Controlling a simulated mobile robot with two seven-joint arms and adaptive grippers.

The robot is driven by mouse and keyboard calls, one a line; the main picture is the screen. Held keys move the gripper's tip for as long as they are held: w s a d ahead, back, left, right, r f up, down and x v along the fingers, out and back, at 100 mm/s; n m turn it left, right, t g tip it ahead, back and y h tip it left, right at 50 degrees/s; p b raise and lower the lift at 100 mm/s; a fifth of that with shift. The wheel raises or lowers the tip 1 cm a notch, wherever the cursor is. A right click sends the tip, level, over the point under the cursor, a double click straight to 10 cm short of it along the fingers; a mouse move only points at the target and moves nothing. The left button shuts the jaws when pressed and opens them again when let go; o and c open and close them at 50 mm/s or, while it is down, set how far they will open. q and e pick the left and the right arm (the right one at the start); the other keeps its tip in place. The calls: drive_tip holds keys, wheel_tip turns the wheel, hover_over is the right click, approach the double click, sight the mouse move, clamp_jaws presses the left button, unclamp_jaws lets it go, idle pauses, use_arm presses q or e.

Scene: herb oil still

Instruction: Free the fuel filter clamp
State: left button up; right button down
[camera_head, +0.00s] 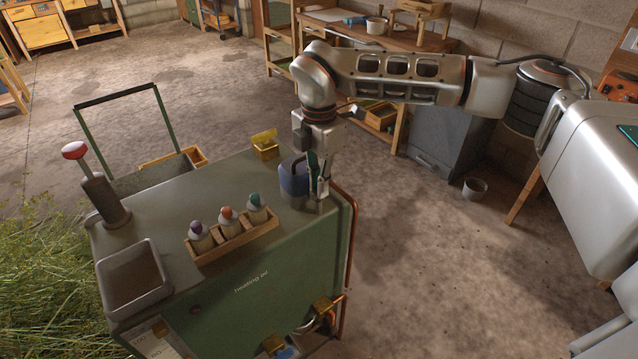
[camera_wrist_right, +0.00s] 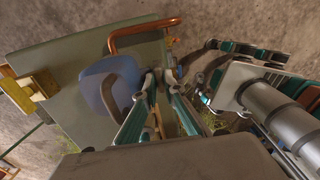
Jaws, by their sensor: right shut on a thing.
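The blue fuel filter (camera_head: 292,181) stands at the right end of the top of the green heating oil cabinet (camera_head: 262,285). In the right wrist view the filter (camera_wrist_right: 92,84) is to the left of the fingers, and the dark band of the clamp (camera_wrist_right: 108,96) runs around it. My right gripper (camera_head: 318,183) points down just to the right of the filter. In the right wrist view its fingers (camera_wrist_right: 161,84) close in at the clamp's end beside the filter. The gripped part is small and mostly hidden between the fingertips. My left gripper is not in view.
On the cabinet top are a wooden rack (camera_head: 236,239) with three coloured-top bottles, a grey tray (camera_head: 133,277), a red-topped lever (camera_head: 98,185) and a yellow block (camera_head: 265,144). A copper pipe (camera_wrist_right: 143,27) runs close by the filter.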

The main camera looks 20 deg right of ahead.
drive_tip(key=shift+m, duration=0.4)
drive_tip(key=c, duration=2.1)
unclamp_jaws()
drive_tip(key=shift+c, duration=0.2)
